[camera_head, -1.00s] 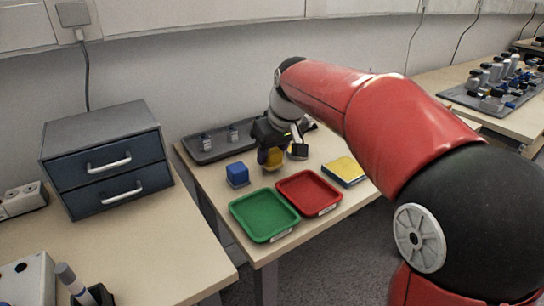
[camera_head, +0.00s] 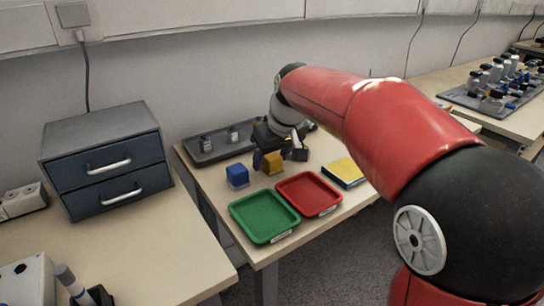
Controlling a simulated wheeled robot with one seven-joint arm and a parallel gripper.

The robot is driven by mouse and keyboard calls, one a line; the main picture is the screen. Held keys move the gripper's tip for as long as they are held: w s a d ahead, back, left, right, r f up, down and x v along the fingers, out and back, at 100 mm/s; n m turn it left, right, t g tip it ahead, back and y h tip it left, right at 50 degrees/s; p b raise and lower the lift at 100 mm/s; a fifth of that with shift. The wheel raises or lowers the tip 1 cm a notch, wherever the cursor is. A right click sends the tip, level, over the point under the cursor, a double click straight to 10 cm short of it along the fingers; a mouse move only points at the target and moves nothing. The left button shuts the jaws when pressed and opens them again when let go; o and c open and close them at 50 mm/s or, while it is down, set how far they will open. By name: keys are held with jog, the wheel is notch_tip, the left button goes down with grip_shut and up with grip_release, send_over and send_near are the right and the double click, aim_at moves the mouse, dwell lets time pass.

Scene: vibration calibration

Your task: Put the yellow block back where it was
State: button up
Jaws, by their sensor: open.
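The yellow block (camera_head: 272,163) stands on the table behind the red and green trays, to the right of the blue block (camera_head: 237,175). My gripper (camera_head: 280,158) is open around the yellow block or just above it, with one finger on its left and one on its right. I cannot tell whether the fingers touch it. The green tray (camera_head: 264,234) and the red tray (camera_head: 308,211) are empty.
A grey tray (camera_head: 216,156) with small vials lies at the back left of the table. A yellow-topped pad (camera_head: 344,171) lies at right. A drawer cabinet (camera_head: 107,157) stands on the left table.

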jog(key=v, duration=1.2)
jog(key=s+d+f+m, duration=0.2)
jog(key=s+d+f, duration=0.2)
jog(key=s, duration=0.3)
jog(key=s+d+f+m+t+h, duration=0.1)
jog(key=s+d+f+m, duration=0.1)
jog(key=s+d+f, duration=0.2)
jog(key=s+d+f+m+t+h, duration=0.1)
jog(key=s+d+f+m, duration=0.1)
jog(key=s+d+f, duration=0.3)
jog(key=s+f, duration=0.3)
jog(key=s, duration=0.4)
jog(key=shift+m+p, duration=0.4)
